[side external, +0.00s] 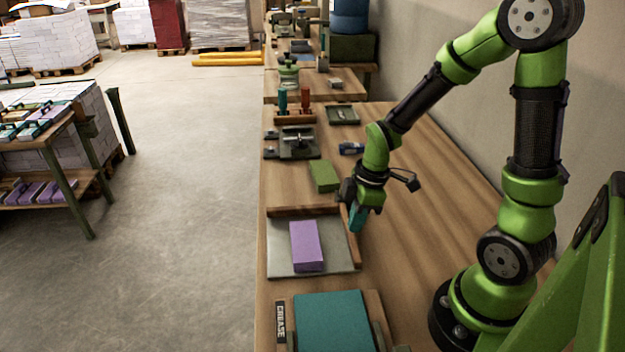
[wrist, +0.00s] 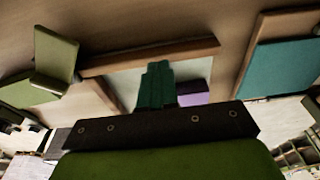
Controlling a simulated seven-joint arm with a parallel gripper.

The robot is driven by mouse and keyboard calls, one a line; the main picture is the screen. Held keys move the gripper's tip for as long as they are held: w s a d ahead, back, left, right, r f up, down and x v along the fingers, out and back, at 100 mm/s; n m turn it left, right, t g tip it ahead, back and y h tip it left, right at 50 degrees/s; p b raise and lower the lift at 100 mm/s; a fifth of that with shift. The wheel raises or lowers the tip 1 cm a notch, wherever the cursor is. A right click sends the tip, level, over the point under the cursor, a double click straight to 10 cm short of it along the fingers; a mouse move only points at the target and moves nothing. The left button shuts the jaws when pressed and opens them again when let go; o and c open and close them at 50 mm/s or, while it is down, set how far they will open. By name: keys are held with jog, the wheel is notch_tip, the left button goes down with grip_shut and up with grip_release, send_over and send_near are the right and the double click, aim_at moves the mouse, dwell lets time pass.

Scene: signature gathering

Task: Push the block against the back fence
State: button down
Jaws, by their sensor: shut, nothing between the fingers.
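A purple block (side external: 306,246) lies flat on a grey plate (side external: 279,258). A wooden fence strip (side external: 292,211) runs along the plate's far edge, and another (side external: 355,248) along its right edge. Bare plate shows between the block and both strips. My gripper (side external: 356,228) is shut and empty, its teal fingers pointing down by the plate's far right corner, apart from the block. In the wrist view the fingers (wrist: 158,68) partly cover the plate (wrist: 128,82), and the purple block (wrist: 194,92) shows just right of them, partly hidden. Fingertip height is unclear.
A green block (side external: 324,176) lies beyond the far strip. A teal pad (side external: 333,322) in a wooden frame sits in front of the plate. Farther back are a dark metal fixture (side external: 297,142) and teal and red-brown handled tools. Bare tabletop lies right of the plate.

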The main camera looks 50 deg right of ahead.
aim_at(301, 238)
jog(key=w+a, duration=0.5)
jog(key=w+a+f, duration=0.1)
jog(key=w+a, duration=0.2)
jog(key=shift+w+a, duration=0.15)
jog(key=shift+a, duration=0.05)
jog(key=shift+f, duration=0.4)
